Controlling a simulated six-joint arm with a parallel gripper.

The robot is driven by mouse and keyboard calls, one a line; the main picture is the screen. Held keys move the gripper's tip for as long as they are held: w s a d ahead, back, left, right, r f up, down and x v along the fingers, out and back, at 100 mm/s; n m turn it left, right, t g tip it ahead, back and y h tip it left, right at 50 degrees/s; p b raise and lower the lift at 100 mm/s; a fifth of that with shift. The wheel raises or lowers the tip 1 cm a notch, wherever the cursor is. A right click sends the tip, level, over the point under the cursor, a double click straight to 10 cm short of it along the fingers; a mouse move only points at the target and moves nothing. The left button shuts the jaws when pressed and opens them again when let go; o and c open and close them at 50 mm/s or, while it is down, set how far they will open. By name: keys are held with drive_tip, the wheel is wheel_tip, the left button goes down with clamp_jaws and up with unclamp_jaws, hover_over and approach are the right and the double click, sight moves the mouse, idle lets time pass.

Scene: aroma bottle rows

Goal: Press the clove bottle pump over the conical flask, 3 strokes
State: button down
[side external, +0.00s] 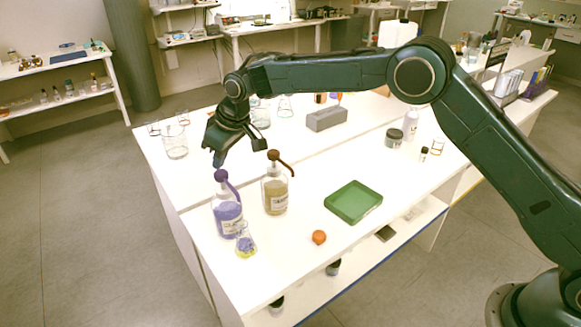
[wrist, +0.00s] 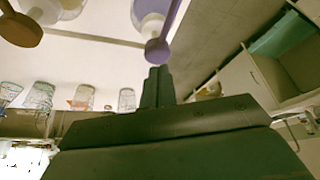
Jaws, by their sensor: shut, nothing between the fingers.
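A bottle with a purple pump (side external: 227,212) stands on the white bench, holding purple liquid. A bottle with a brown pump (side external: 275,192) and yellowish liquid stands to its right. I cannot read either label to tell which is clove. A small conical flask (side external: 246,243) with yellow and blue in it stands in front of the purple-pump bottle, below its spout. My gripper (side external: 218,163) is shut and empty, fingertips down, just above the purple pump head. In the wrist view, the shut fingertips (wrist: 158,72) are close to the purple pump (wrist: 158,50); contact is unclear. The brown pump (wrist: 20,29) shows at upper left.
A green tray (side external: 353,203) and an orange ball (side external: 319,237) lie to the right of the bottles. A grey block (side external: 326,118), a dark-lidded jar (side external: 394,137) and several glass beakers (side external: 175,146) stand farther back. The bench is clear left of the brown-pump bottle's far side.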

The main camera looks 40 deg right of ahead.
drive_tip(key=shift+f, duration=0.9)
idle(0.5)
drive_tip(key=shift+f, duration=0.55)
drive_tip(key=shift+r, duration=1.45)
drive_tip(key=shift+r, duration=0.15)
wheel_tip(320, 180, up, 6)
drive_tip(key=shift+f, duration=0.1)
idle(0.7)
